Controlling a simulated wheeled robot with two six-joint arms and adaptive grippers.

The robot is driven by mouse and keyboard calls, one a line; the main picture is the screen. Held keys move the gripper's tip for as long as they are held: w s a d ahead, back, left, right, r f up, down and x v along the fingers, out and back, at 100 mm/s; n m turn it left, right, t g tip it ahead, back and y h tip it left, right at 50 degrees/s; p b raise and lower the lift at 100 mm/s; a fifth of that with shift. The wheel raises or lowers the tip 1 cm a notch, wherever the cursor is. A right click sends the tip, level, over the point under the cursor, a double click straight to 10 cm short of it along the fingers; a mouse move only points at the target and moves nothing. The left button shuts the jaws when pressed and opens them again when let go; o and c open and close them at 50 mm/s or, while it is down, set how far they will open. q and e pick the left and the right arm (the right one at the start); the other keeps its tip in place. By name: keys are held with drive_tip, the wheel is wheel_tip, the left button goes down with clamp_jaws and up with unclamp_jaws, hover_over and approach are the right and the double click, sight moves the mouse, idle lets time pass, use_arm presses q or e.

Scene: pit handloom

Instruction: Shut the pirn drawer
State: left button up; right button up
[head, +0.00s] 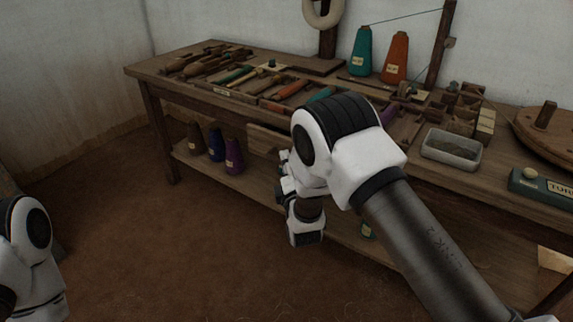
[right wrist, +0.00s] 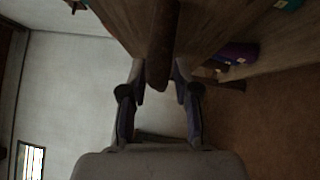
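The pirn drawer (head: 264,138) appears as a wooden front standing out below the bench top in the head view. My right arm covers its right side, so how far it is open is hard to tell. In the right wrist view my right gripper (right wrist: 159,78) has its two fingers spread apart. A dark brown wooden piece (right wrist: 163,40), perhaps the drawer front seen edge-on, reaches between the fingertips. I cannot tell whether the fingers touch it. My left gripper is out of view; only part of my left arm shows at the lower left.
The wooden bench (head: 147,71) carries several hand tools, a teal cone (head: 361,50), an orange cone (head: 395,57) and a grey tray (head: 452,149). Several cones, one purple (head: 234,156), stand on the lower shelf. The floor (head: 150,255) in front is clear.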

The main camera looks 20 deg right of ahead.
clamp_jaws()
drive_tip(key=w+d, duration=0.2)
drive_tip(key=d, duration=0.1)
drive_tip(key=shift+w+d, duration=0.25)
drive_tip(key=shift+w, duration=0.05)
drive_tip(key=shift+r, duration=0.1)
drive_tip(key=shift+o, duration=0.9)
unclamp_jaws()
drive_tip(key=shift+o, duration=1.4)
drive_tip(key=shift+w+d, duration=0.1)
drive_tip(key=shift+w, duration=0.05)
drive_tip(key=s+a+f, duration=0.1)
drive_tip(key=s, duration=1.1)
drive_tip(key=shift+a+f, duration=0.2)
drive_tip(key=shift+f, duration=0.2)
